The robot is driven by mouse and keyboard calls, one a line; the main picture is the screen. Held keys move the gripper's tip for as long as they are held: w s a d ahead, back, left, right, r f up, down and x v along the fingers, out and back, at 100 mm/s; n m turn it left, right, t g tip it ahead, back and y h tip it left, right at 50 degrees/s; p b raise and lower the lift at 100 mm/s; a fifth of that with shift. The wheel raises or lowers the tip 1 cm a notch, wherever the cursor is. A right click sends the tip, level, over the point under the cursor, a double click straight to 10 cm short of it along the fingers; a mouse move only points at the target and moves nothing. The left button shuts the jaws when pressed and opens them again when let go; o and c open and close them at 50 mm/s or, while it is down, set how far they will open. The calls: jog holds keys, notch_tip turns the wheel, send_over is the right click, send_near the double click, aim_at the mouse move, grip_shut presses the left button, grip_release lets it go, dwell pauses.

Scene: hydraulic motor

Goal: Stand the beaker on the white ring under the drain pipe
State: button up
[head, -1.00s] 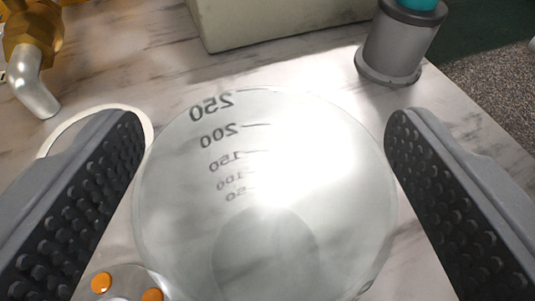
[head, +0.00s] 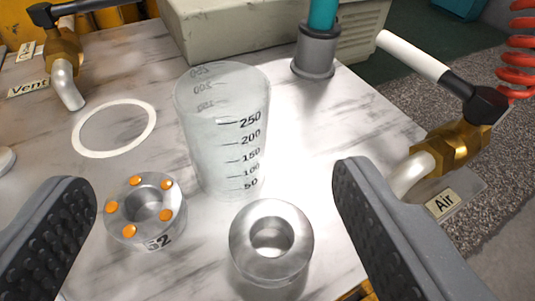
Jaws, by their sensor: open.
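The clear beaker (head: 225,140) with black volume marks stands upright on the marble-look table, right of the white ring (head: 78,142) and apart from it. The ring lies flat and empty on the table. The silver drain pipe (head: 68,88) bends down from a brass valve by the "Vent" label, at the upper left, just behind the ring. My gripper (head: 215,190) is open and empty. Its two black ribbed fingers are wide apart at the lower left and lower right, nearer the camera than the beaker.
A metal part with orange dots (head: 146,207) and a metal ring-shaped part (head: 271,243) stand in front of the beaker. A brass "Air" valve (head: 455,145) is at right. A grey cylinder with a teal top (head: 316,48) and a beige box (head: 235,28) stand behind.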

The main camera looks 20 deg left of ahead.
jog(key=w+d+r+t+h, duration=0.1)
jog(key=w+d+r+h, duration=0.35)
jog(key=r, duration=0.65)
jog(key=s+d+r+m+h, duration=0.1)
jog(key=s+d+r, duration=0.1)
jog(key=r, duration=0.7)
jog(key=s+d+r+m+t+h, duration=0.1)
jog(key=d+r, duration=0.4)
jog(key=r, duration=0.5)
jog(key=s+d+r+m+h, duration=0.1)
jog(key=s+d+r+m, duration=0.1)
jog(key=r, duration=0.8)
jog(key=shift+s+d+r+m+t, duration=0.2)
jog(key=shift+s+d+m+t, duration=0.2)
jog(key=shift+s+d, duration=0.3)
jog(key=shift+o, duration=0.4)
jog(key=s+r+m, duration=0.1)
jog(key=s+r, duration=0.9)
jog(key=r, duration=0.1)
jog(key=shift+s+a, duration=0.2)
jog(key=shift+a, duration=0.25)
